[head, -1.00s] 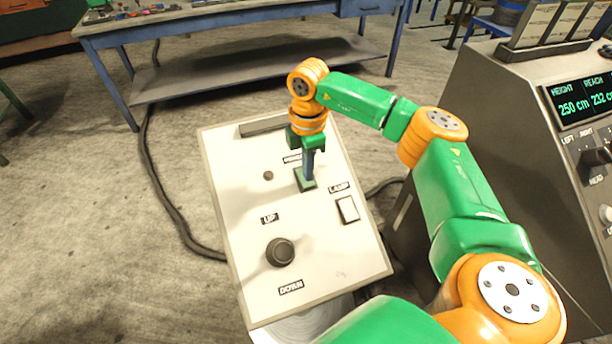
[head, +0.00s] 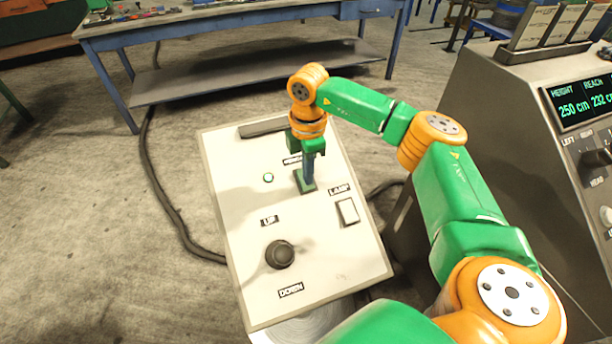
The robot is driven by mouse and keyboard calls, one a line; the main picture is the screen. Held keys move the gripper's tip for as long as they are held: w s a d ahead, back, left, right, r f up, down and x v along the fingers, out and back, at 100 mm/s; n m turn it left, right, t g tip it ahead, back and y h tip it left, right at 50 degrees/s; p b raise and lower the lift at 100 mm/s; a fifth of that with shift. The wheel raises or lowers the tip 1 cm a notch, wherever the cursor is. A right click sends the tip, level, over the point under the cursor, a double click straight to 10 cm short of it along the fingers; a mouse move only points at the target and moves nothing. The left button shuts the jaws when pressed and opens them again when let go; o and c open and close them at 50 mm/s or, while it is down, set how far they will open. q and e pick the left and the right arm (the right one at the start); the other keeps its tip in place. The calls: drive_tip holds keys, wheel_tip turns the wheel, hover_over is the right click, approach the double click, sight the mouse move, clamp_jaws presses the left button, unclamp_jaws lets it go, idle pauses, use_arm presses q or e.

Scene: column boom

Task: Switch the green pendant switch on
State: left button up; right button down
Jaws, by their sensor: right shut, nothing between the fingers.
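The green pendant switch (head: 305,182) sits on the sloped pale control panel (head: 240,235), in its upper middle. My right gripper (head: 309,180) points down at it with its fingers shut and empty. The fingertips are at the switch and hide part of it; I cannot tell whether they touch. The label above the switch is partly hidden by my gripper. My left gripper is not in view.
The panel also carries a white rocker switch (head: 347,211) labelled LAMP and a black knob (head: 279,254) between UP and DOWN. A grey console (head: 480,120) with a green display stands at right. A blue workbench (head: 240,20) is behind. A black cable (head: 165,200) lies on the floor.

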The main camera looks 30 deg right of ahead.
wheel_tip(320, 180, up, 6)
drive_tip(key=p, duration=0.5)
drive_tip(key=shift+r, duration=0.25)
